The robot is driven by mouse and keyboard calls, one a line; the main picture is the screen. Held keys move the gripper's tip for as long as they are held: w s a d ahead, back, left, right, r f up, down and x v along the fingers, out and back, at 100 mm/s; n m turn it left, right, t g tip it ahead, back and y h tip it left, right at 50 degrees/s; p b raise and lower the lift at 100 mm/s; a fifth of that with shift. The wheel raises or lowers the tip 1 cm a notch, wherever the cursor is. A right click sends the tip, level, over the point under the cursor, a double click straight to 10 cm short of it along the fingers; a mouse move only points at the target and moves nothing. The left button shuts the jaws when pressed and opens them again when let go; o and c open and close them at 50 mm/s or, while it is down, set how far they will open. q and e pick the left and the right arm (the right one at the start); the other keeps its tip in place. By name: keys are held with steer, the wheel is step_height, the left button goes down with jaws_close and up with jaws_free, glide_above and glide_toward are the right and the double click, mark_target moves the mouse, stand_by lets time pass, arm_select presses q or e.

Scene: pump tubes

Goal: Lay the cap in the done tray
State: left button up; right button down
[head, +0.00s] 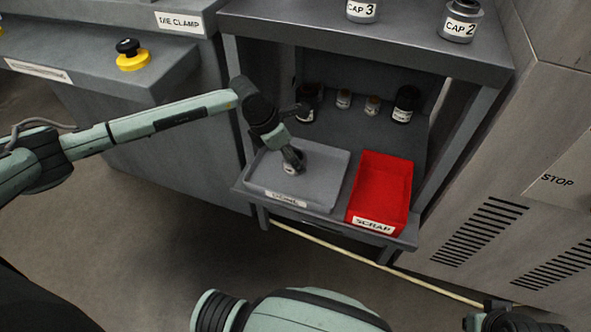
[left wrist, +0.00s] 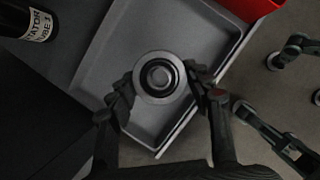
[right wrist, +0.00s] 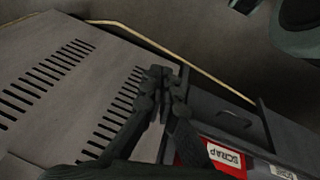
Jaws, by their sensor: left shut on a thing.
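My left gripper (head: 293,158) reaches down into the grey done tray (head: 328,168) on the lower shelf. It is shut on the cap (head: 290,169), a small round piece with a grey rim. In the left wrist view the cap (left wrist: 159,78) sits between the two fingertips, over the tray floor (left wrist: 108,58). Whether the cap touches the tray floor is hard to tell. My right gripper (right wrist: 160,78) appears shut with nothing between its fingers. It is far from the tray, low at the right of the head view (head: 500,318).
A red scrap bin (head: 382,185) stands right beside the tray. Dark bottles (head: 405,104) and small jars (head: 343,99) stand behind. Containers labelled CAP 3 (head: 361,10) and CAP 2 (head: 460,22) stand on the upper shelf.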

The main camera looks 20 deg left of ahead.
mark_target(284, 161)
arm_select(q)
steer(key=shift+f, duration=3.1)
arm_select(e)
steer(key=shift+r, duration=0.35)
steer(key=shift+s, duration=0.1)
arm_select(q)
steer(key=o, duration=1.2)
steer(key=shift+f, duration=0.1)
steer(key=shift+c, duration=0.2)
steer(key=o, duration=0.4)
arm_select(e)
steer(key=shift+r, duration=0.2)
arm_select(q)
steer(key=v, duration=1.1)
steer(key=shift+w+d, duration=0.1)
steer(key=shift+w, duration=0.05)
steer(key=shift+s+a+r, duration=0.2)
steer(key=shift+r, duration=0.4)
arm_select(e)
steer(key=shift+x, duration=1.1)
steer(key=shift+s+a, duration=0.1)
steer(key=shift+a, duration=0.05)
